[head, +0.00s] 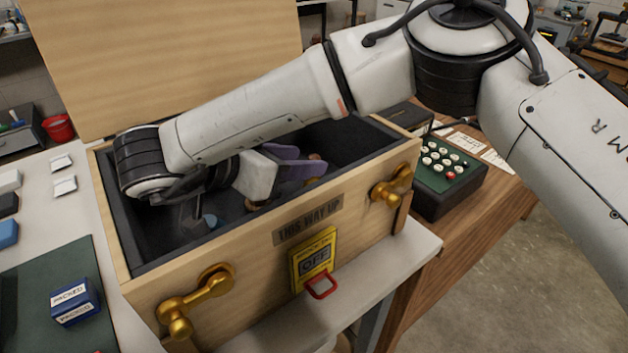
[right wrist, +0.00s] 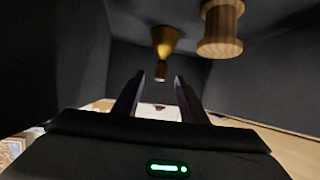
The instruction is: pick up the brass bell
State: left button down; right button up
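The brass bell (right wrist: 166,38) shows in the right wrist view, inside the dark-lined crate. It is a gold cone with a short wooden handle, and the handle's end points toward my gripper. My right gripper (right wrist: 158,82) is open, with its two fingers apart and nothing between them. The bell is beyond the fingertips, roughly in line with the gap. In the head view my right arm reaches over the wooden crate (head: 240,262), and the gripper (head: 306,161) is down inside it. I cannot make out the bell there; the arm hides much of the inside. My left gripper is not in view.
A wooden spool (right wrist: 220,30) stands close beside the bell. The crate walls surround the gripper, and its raised lid (head: 150,60) stands behind. Brass latches (head: 195,300) stick out in front. A green keypad box (head: 447,172) is to the right, a blue box (head: 75,302) to the left.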

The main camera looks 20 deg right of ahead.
jog(key=shift+x, duration=0.9)
jog(key=shift+r, duration=0.1)
grip_shut()
